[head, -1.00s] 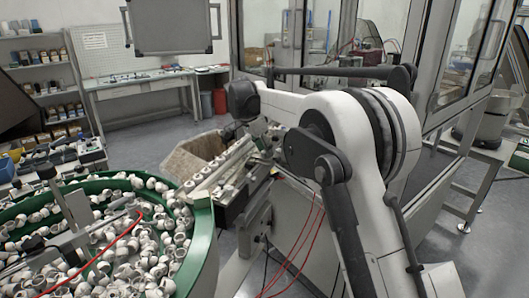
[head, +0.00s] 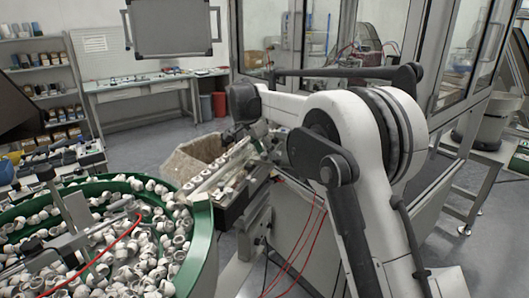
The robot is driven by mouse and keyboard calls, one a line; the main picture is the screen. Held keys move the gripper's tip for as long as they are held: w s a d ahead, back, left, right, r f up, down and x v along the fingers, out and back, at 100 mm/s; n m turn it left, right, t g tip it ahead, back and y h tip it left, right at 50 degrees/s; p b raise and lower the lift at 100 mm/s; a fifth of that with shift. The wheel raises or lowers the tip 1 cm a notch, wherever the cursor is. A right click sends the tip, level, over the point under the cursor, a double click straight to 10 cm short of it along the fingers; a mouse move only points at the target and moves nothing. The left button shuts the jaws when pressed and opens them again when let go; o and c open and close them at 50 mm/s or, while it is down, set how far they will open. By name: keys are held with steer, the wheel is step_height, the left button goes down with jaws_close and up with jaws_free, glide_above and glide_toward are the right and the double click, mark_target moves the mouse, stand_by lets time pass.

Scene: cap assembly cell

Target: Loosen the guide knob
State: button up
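My white arm reaches from the lower right toward the guide rail (head: 218,176) in the head view. Its dark wrist end is above the rail's far end. My gripper is not clearly visible; the arm and wrist hide that area. I cannot make out the guide knob, which is hidden or too small to tell. The rail slopes between the bowl feeder and the machine cell, with several pale caps along it.
A green-rimmed bowl feeder (head: 203,240) full of white caps stands at the lower left. A bin (head: 190,160) stands behind the rail. The glazed cell (head: 340,40) is behind my arm. Red hoses (head: 300,245) hang below. Floor is clear toward the workbench (head: 150,80).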

steer(key=shift+a+r, duration=0.1)
steer(key=v, duration=0.7)
steer(key=shift+s+r, duration=0.15)
steer(key=shift+r, duration=0.2)
steer(key=shift+a, duration=0.1)
